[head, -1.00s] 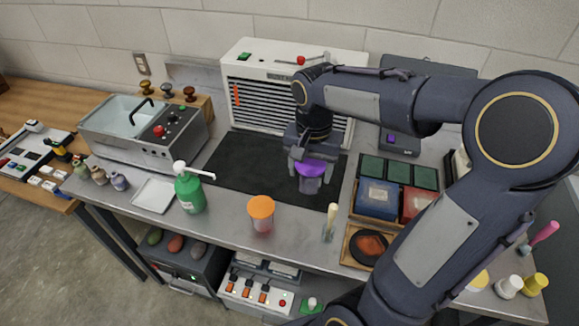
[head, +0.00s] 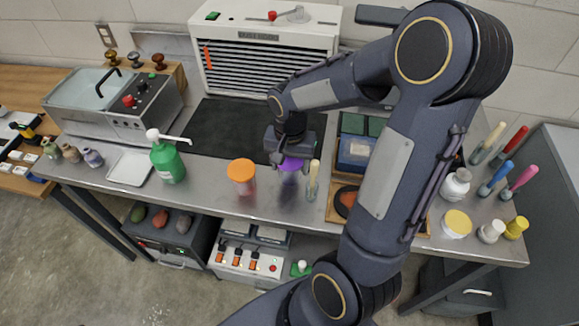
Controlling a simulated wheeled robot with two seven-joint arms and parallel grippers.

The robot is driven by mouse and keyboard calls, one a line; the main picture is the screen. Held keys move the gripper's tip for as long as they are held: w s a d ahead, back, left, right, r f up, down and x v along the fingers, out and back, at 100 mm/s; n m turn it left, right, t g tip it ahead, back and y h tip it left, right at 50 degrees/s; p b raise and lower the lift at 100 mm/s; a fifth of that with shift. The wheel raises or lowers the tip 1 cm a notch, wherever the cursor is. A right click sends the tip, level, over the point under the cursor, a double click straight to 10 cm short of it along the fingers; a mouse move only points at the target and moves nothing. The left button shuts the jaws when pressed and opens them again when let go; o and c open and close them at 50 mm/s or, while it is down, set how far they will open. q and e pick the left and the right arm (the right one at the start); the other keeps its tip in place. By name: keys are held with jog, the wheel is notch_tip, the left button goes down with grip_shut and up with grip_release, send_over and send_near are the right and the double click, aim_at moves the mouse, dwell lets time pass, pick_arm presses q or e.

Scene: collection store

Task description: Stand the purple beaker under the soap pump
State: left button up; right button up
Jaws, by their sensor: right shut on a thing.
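The purple beaker (head: 291,164) is a small see-through cup with a purple top, right of the middle of the bench. My right gripper (head: 287,154) is shut on it from above and hides part of it. I cannot tell whether its base touches the bench. The soap pump (head: 167,164) is a green bottle with a white head, standing on the bench to the left. Its white spout points right, and the space under the spout tip is empty. My left gripper is not in view.
An orange-topped beaker (head: 241,173) stands between the pump and the purple beaker. A pale-handled brush (head: 313,178) stands just right of my right gripper. A white tray (head: 130,168) lies left of the pump. A black mat (head: 222,128) lies behind, mostly bare.

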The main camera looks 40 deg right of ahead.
jog(key=shift+f, duration=1.3)
jog(key=shift+f, duration=0.2)
jog(key=o, duration=1)
jog(key=shift+r, duration=0.1)
